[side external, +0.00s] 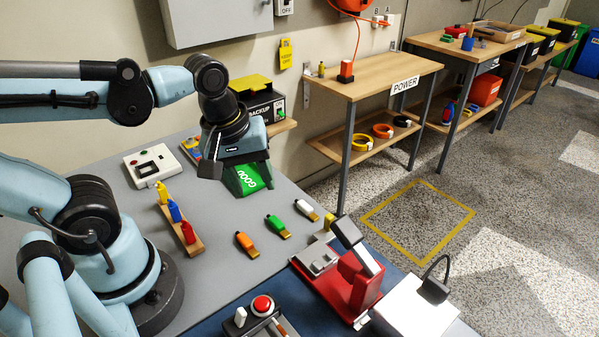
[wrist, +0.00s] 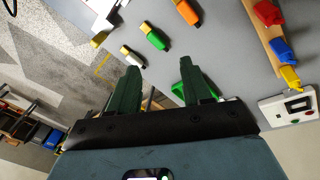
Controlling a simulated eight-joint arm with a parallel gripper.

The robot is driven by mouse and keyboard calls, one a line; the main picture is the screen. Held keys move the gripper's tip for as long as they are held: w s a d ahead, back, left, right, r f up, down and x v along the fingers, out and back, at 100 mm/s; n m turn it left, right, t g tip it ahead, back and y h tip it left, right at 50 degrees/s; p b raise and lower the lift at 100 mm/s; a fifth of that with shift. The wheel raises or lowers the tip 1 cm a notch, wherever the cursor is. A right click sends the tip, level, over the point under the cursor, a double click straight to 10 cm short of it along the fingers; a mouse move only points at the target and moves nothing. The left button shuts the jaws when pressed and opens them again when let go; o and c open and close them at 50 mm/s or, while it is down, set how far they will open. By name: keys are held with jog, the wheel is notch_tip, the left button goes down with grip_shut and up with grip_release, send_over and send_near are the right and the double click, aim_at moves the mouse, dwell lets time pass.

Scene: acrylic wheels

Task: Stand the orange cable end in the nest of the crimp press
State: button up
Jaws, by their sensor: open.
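The orange cable end (side external: 246,244) lies flat on the grey table, between the rack of coloured pieces and the red press. It also shows at the top of the wrist view (wrist: 187,12). The crimp press (side external: 350,278) is red with a grey block on its left part and a raised lever; its nest cannot be made out clearly. My gripper (wrist: 164,82) is open and empty, with its two dark green fingers apart. In the side view it hangs above the table, behind and left of the orange cable end, near the green bin.
A green cable end (side external: 277,226) and a white cable end (side external: 306,210) lie beside the orange one. A rack (side external: 182,228) holds yellow, blue and red pieces. A red-button box (side external: 262,306) stands in front. A green bin (side external: 249,180) stands under my gripper.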

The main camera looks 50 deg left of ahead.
aim_at(246, 240)
jog(key=shift+s+d+f+n+g, duration=0.1)
jog(key=shift+s+f+n+g, duration=0.4)
jog(key=shift+f+n, duration=1.05)
jog(key=shift+s+d+f+n+g, duration=0.1)
jog(key=shift+s+f+n+g, duration=0.55)
jog(key=shift+f, duration=1.75)
jog(key=shift+s+d+f+n+g, duration=0.15)
jog(key=shift+s+f+n, duration=0.2)
jog(key=shift+f+n, duration=1.3)
jog(key=shift+a+f+m, duration=0.1)
jog(key=shift+f+m, duration=0.2)
jog(key=shift+m, duration=0.05)
grip_shut()
